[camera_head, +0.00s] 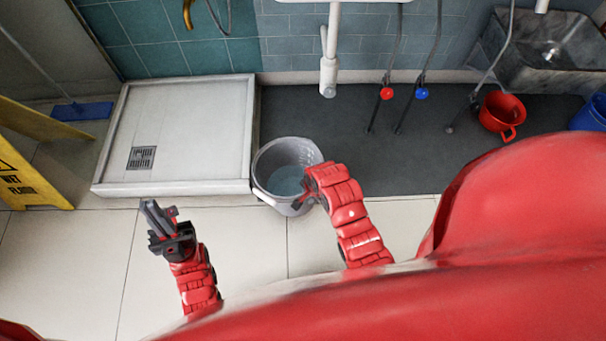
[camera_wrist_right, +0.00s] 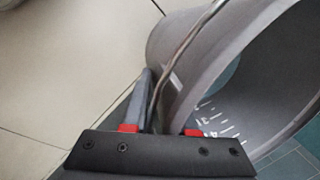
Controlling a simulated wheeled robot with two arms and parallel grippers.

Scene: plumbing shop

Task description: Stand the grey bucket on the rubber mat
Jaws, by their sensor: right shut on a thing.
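The grey bucket (camera_head: 276,163) stands out in the head view at the front left of the dark rubber mat (camera_head: 335,125), beside the white tray. It looks upright, and its inside has a bluish bottom. It covers part of the mat's front left edge; I cannot tell whether its base touches the mat. My right gripper (camera_head: 309,193) is shut on the bucket's near right rim. In the right wrist view the bucket (camera_wrist_right: 222,50) has its wall between the red-padded fingers, with the wire handle crossing there. My left gripper (camera_head: 160,213) is above the pale floor, away from the bucket; its finger gap is unclear.
A white shower tray (camera_head: 190,110) with a drain borders the mat's left side. A red pot (camera_head: 502,112), hoses with red and blue valves, and a metal sink (camera_head: 545,55) are at the right. A yellow wet-floor sign (camera_head: 30,185) stands far left. Mid-mat is clear.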

